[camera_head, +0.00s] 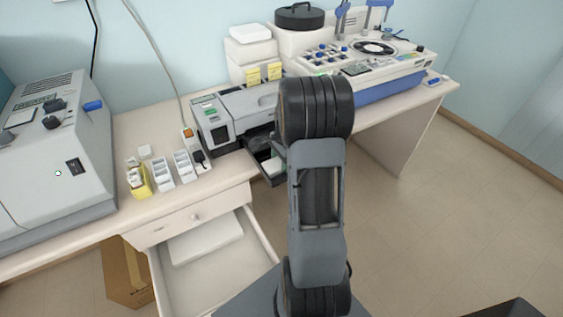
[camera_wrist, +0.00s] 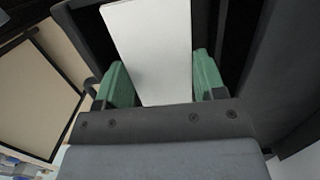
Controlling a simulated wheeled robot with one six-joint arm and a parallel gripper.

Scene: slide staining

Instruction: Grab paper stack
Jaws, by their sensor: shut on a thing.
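My gripper (camera_wrist: 161,80) has two green fingers, one on each side of a white paper stack (camera_wrist: 152,45) in the wrist view. Dark walls surround the stack. In the head view my arm hides most of the gripper. The arm reaches toward the printer (camera_head: 218,122), whose dark tray (camera_head: 262,152) is pulled out at the front, with something pale and green in it. Another flat white stack (camera_head: 207,241) lies in the open drawer (camera_head: 262,237).
A large grey machine (camera_head: 62,165) stands on the left of the desk. A staining machine (camera_head: 360,65) is at the back right. A cardboard box (camera_head: 125,270) is under the desk.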

